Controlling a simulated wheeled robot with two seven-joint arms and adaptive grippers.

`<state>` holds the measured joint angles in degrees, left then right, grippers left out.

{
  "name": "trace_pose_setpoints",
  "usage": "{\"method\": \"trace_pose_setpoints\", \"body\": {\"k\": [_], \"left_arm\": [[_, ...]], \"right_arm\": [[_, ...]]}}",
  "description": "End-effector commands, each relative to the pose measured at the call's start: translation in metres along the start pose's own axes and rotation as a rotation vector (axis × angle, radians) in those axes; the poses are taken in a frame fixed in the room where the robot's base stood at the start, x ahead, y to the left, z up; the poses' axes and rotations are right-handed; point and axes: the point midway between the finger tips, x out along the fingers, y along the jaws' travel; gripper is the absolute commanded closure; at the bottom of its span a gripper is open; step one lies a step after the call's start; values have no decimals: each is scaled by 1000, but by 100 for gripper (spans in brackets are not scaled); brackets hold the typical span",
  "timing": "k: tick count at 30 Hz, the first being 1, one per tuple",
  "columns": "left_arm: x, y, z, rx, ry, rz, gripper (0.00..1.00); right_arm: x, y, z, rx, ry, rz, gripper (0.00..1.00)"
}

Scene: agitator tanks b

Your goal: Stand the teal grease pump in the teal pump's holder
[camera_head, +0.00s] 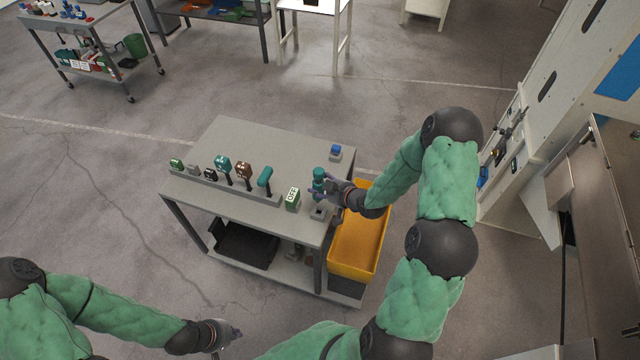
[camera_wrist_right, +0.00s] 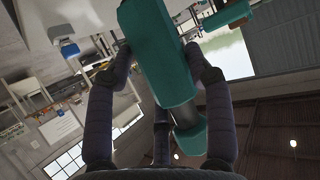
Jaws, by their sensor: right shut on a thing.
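The teal grease pump (camera_head: 319,174) is in my right gripper (camera_head: 328,187), above the front right corner of the grey bench.
A rail (camera_head: 225,186) on the bench (camera_head: 245,145) holds several tools, including a teal-handled one (camera_head: 265,177). A green-and-white OFF block (camera_head: 292,197) stands left of the holder. A blue-topped block (camera_head: 335,152) is behind. A yellow bin (camera_head: 357,245) is beside the bench's right side.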

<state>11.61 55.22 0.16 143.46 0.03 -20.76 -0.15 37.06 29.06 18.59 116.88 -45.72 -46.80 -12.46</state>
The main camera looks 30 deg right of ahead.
Motion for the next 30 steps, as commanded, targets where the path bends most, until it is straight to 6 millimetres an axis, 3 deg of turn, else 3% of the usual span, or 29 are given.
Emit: {"method": "trace_pose_setpoints", "body": {"k": [9,30], "left_arm": [[-2,1,0,0,1,0,100],[45,-16,-2,0,1,0,100]], "right_arm": [[-6,0,-6,-40,-8,-13,100],[22,-2,43,-38,-8,-12,100]]}}
